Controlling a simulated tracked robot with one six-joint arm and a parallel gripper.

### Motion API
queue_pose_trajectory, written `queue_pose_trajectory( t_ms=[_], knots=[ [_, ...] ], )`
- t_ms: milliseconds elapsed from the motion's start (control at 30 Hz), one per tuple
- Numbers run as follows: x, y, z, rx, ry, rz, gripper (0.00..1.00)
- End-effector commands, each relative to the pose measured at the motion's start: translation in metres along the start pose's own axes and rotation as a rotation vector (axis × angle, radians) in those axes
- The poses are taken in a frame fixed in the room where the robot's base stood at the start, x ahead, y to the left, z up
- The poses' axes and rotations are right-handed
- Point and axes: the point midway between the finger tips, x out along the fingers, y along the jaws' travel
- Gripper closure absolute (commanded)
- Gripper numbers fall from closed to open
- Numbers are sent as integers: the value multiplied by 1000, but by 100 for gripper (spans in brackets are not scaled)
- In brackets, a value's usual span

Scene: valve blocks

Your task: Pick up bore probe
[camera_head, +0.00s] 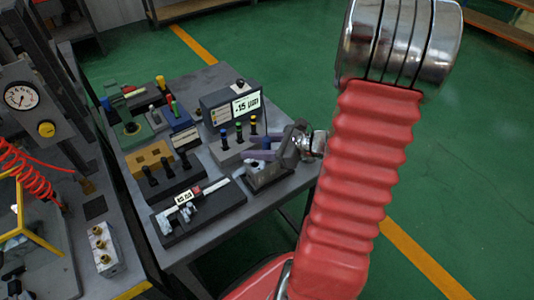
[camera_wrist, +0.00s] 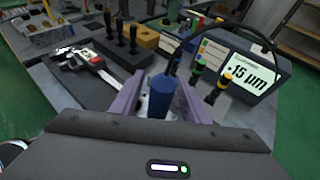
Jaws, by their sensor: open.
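The blue cylinder that I take to be the bore probe (camera_wrist: 161,94) stands between the two purple fingers of my gripper (camera_wrist: 157,92) in the wrist view. The fingers are open on either side of it, with a gap visible, and I cannot tell if either one touches it. In the head view my gripper (camera_head: 256,149) reaches in from the right over the front right part of the bench. The blue top of the probe (camera_head: 265,142) shows there, partly hidden by the fingers. Its lower end is hidden in both views.
A display unit (camera_head: 236,104) reading .15 µm stands behind, with a black cable arching in the wrist view. Coloured plug gauges (camera_head: 238,131) stand close by. A digital caliper (camera_head: 190,196) lies in a dark tray at front left. Black-handled tools (camera_wrist: 120,36) stand beyond it.

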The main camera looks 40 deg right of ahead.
Motion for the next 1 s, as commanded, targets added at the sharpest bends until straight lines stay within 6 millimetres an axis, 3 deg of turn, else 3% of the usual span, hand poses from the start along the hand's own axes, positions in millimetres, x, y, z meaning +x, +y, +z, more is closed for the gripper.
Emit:
queue_pose_trajectory(
  t_ms=[367, 1000],
  knots=[
    [0, 0, 0, 0, 0, 1, 58],
    [0, 0, 0, 0, 0, 0, 100]
  ],
)
